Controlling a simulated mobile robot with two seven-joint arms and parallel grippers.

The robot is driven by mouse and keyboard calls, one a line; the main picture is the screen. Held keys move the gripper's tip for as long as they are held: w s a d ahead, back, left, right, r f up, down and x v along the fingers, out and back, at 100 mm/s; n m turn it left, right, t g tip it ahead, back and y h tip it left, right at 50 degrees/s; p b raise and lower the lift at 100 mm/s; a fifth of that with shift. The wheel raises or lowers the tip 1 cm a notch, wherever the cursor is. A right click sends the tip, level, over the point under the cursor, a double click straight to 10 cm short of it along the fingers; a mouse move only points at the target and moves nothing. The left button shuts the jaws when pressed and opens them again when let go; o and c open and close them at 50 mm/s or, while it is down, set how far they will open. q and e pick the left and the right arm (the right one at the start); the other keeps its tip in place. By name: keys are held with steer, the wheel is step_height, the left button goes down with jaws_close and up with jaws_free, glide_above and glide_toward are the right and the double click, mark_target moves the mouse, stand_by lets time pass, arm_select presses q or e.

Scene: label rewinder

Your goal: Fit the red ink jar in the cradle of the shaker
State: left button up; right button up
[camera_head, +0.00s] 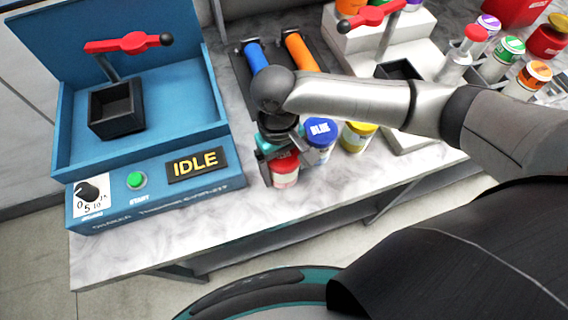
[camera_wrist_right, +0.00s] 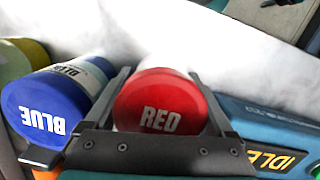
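The red ink jar (camera_head: 285,170) stands upright near the bench's front edge, its red lid marked RED in the right wrist view (camera_wrist_right: 160,102). My right gripper (camera_head: 280,148) is over it from above. A red-handled lever (camera_head: 128,43) stands up behind the cradle. My left gripper is not in view.
The blue ink jar (camera_head: 319,138) stands close beside the red one, and a yellow jar (camera_head: 357,136) is further right. Blue and orange rollers (camera_head: 300,52) lie behind my right arm. A white stepped machine (camera_head: 345,45) is at the back right. Bare bench separates shaker and jars.

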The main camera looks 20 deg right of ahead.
steer(key=shift+o, duration=0.9)
